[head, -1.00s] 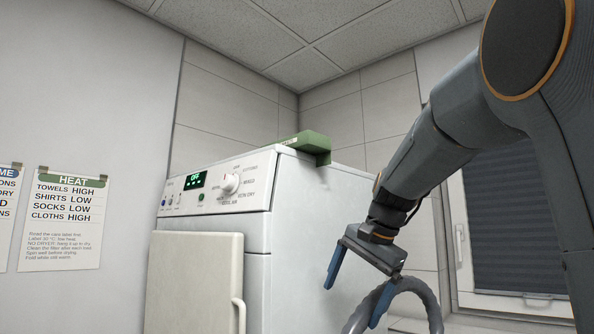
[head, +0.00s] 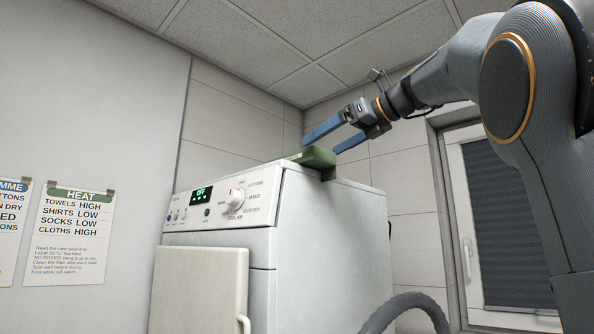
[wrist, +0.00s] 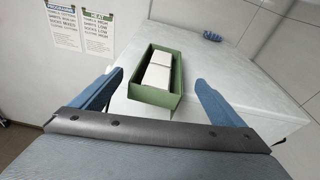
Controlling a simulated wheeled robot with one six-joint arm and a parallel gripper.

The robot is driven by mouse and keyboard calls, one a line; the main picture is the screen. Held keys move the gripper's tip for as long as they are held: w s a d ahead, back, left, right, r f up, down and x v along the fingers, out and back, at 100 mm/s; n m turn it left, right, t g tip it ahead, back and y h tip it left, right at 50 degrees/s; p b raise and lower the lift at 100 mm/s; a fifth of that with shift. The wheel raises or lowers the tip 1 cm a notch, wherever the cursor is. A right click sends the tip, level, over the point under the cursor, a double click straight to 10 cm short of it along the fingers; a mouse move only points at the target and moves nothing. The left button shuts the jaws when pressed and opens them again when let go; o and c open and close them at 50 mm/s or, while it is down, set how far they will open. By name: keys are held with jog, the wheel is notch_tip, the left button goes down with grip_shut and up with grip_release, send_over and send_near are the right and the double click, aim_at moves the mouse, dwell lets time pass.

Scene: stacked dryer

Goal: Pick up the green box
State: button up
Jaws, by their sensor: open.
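The green box (head: 318,156) lies on top of the white dryer (head: 330,230), near its upper front edge. In the wrist view the green box (wrist: 139,94) is an open tray with white items inside, and it lies ahead of my gripper, between the lines of its two fingers. My gripper (head: 322,141) is open, with blue fingers pointing left just above and behind the box in the head view. In the wrist view the fingers of my gripper (wrist: 160,80) are spread wide and empty. No contact with the box is visible.
A small blue object (wrist: 212,36) lies at the far part of the dryer top. A grey hose (head: 405,308) curves at the dryer's right. Notices, including the HEAT sheet (head: 72,235), hang on the left wall. Much of the dryer top is bare.

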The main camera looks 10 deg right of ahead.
aim_at(304, 155)
jog(key=shift+w+a+f+m, duration=0.1)
jog(key=shift+w+a+m, duration=0.2)
jog(key=shift+w+m, duration=0.3)
jog(key=p+x, duration=0.1)
jog(key=x, duration=0.2)
jog(key=p+x, duration=0.2)
jog(key=x, duration=0.2)
jog(key=shift+w+a, duration=0.2)
jog(key=shift+c, duration=0.2)
jog(key=c, duration=1.2)
jog(key=shift+o, duration=0.2)
jog(key=shift+r, duration=0.25)
notch_tip(304, 155, up, 10)
jog(key=p, duration=0.2)
